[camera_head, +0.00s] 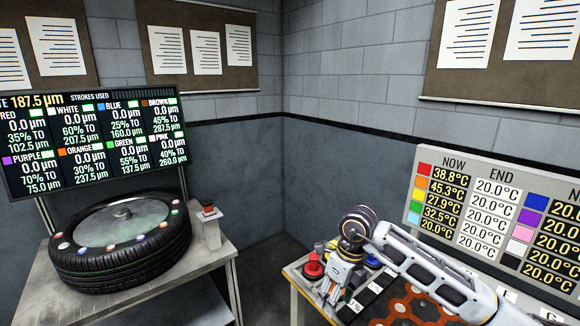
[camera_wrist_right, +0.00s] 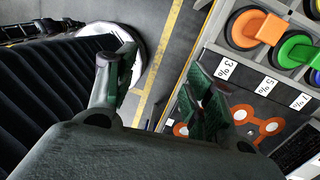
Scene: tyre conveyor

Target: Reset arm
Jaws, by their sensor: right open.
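My right arm reaches in from the right in the head view and bends downward at its wrist. My right gripper (camera_head: 333,294) hangs at the left end of the table with the coloured pieces. In the right wrist view its two fingers (camera_wrist_right: 158,98) are spread apart with nothing between them. Beyond one finger lies the dark panel (camera_wrist_right: 258,107) with percent labels and orange hexagon shapes. My left arm and gripper are not in the head view.
A tyre (camera_head: 120,245) with coloured spots lies on a grey table at the left, beside a red-topped post (camera_head: 210,228). A red knob (camera_head: 314,265) stands near my right gripper. Orange (camera_wrist_right: 256,28) and green (camera_wrist_right: 297,50) handles sit beside the labels. A temperature board (camera_head: 480,215) stands behind my arm.

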